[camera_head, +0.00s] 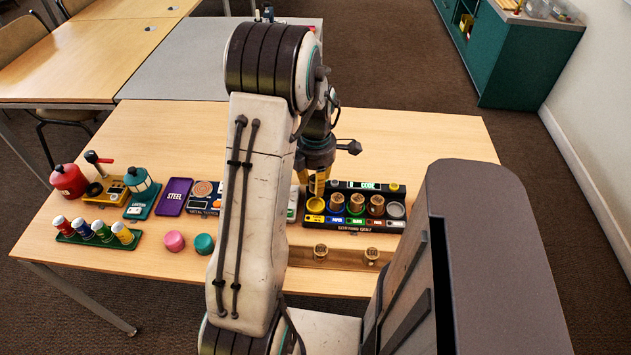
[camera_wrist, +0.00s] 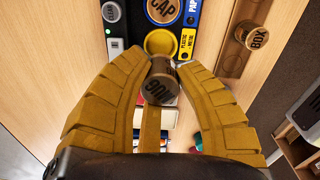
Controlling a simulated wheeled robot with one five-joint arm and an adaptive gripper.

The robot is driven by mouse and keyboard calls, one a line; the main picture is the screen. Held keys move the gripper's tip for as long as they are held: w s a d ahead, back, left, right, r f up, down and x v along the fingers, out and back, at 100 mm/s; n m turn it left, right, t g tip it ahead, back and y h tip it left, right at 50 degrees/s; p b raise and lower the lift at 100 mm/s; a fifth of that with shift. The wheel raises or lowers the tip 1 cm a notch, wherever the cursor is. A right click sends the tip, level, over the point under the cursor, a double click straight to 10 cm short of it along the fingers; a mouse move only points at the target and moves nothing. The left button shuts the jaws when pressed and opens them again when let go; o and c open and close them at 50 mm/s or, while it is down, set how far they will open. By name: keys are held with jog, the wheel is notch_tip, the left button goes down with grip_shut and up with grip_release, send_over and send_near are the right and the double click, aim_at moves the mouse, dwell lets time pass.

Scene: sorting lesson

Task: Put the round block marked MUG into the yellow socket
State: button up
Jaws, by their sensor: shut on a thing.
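My gripper (camera_wrist: 163,66) is shut on the brown round block marked MUG (camera_wrist: 158,88), seen between the yellow fingers in the wrist view. The block is tilted in that view, its lettering facing the camera. The yellow socket (camera_wrist: 160,43) lies just beyond the fingertips and looks empty. In the head view my gripper (camera_head: 319,184) is above the left end of the sorting unit (camera_head: 350,225), close to the yellow socket (camera_head: 316,206). The held block cannot be made out clearly there. Whether the block touches the socket rim I cannot tell.
Blocks sit in the neighbouring sockets, one marked CAP (camera_wrist: 165,8). A grey socket (camera_head: 395,210) at the right end looks empty. A wooden tray (camera_head: 345,258) in front holds two blocks, one marked BOX (camera_wrist: 256,36). Jars, a lantern and pink and teal pieces stand left.

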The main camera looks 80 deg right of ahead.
jog(key=shift+f+b, duration=1.9)
jog(key=shift+f, duration=0.95)
jog(key=shift+f+b, duration=0.55)
jog(key=shift+b, duration=0.05)
jog(key=o, duration=0.4)
jog(key=shift+o, duration=0.7)
jog(key=shift+r+p, duration=4.1)
jog(key=shift+r, duration=1.4)
jog(key=shift+r, duration=0.15)
notch_tip(320, 180, up, 6)
jog(key=p, duration=0.4)
send_over(316, 205)
jog(key=shift+a, duration=0.15)
